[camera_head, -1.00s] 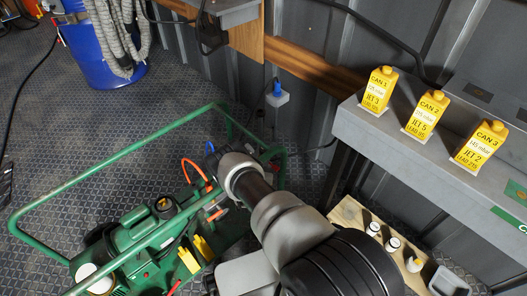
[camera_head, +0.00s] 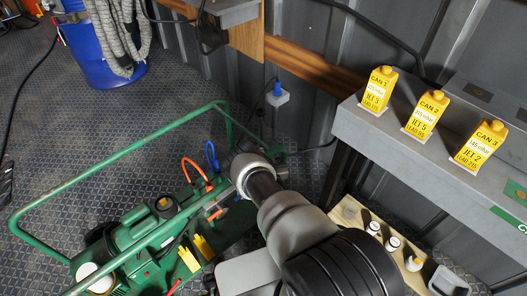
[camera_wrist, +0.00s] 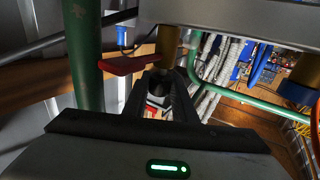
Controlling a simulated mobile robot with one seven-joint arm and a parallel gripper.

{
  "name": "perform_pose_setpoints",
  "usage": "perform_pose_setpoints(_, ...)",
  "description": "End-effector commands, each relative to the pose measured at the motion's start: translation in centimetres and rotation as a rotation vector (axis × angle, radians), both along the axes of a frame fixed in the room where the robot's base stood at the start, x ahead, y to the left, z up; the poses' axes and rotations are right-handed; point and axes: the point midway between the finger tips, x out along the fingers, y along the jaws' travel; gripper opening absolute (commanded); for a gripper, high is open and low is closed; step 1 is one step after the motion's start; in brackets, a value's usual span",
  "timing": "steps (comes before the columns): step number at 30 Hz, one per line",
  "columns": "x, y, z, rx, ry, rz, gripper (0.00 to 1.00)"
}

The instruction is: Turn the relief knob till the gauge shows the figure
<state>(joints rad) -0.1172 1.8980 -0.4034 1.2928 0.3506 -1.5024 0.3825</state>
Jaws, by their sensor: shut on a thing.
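The green machine (camera_head: 145,230) stands inside a green tube frame on the floor in the head view. My arm reaches over its right side, and my wrist hides the gripper there. In the wrist view my gripper (camera_wrist: 160,90) has its dark fingers close together at the middle. It is shut on a small part mostly hidden between them, which I take for the relief knob. A brass-coloured post (camera_wrist: 167,42) stands just beyond the fingers, and a red flat piece (camera_wrist: 127,64) is to their left. I cannot make out the gauge or its reading.
The green frame tube (camera_head: 110,165) surrounds the machine. A blue barrel (camera_head: 98,60) stands back left.

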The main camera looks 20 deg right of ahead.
Motion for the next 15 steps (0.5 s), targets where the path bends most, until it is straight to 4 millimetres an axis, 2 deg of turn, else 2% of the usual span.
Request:
perform_pose_setpoints(6, 0.06, -0.22, 0.02, -0.001, -0.002, 0.161, 0.02)
perform_pose_setpoints(15, 0.13, -0.14, 0.12, -0.001, -0.004, 0.301, 0.02)
